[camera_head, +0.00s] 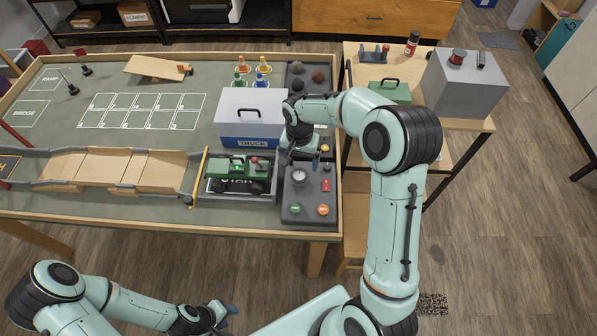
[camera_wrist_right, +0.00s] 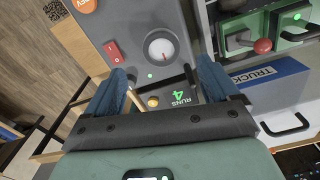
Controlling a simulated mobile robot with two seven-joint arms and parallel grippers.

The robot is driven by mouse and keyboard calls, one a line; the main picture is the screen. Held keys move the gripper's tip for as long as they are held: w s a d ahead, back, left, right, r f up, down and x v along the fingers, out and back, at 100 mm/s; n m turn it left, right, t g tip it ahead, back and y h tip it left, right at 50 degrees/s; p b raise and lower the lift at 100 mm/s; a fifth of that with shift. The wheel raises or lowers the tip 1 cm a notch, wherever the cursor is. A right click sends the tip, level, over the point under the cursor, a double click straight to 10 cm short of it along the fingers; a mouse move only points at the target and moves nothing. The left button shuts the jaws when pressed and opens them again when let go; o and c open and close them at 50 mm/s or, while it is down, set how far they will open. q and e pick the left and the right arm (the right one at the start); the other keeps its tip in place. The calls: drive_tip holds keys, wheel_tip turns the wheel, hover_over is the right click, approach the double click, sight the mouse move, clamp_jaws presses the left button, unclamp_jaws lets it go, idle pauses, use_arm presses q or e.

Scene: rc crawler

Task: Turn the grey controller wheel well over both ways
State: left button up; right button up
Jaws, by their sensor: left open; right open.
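The grey controller (camera_head: 312,218) lies at the right end of the table. Its round pale grey wheel (camera_head: 298,176) sits on the top face; in the right wrist view the wheel (camera_wrist_right: 161,49) shows a short red mark near its middle. My right gripper (camera_head: 287,153) is over the controller's far part, just beyond the wheel in the head view. In the right wrist view its two blue fingers (camera_wrist_right: 163,80) are spread, with nothing between them, and the wheel lies ahead of the gap. My left gripper (camera_head: 224,314) is open and empty, low in front of the table.
A side table (camera_head: 408,55) stands at right.

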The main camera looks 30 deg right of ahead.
sight(299, 175)
wheel_tip(299, 175, down, 8)
drive_tip(key=shift+w+r, duration=0.1)
drive_tip(key=shift+r, duration=0.1)
drive_tip(key=c, duration=1.1)
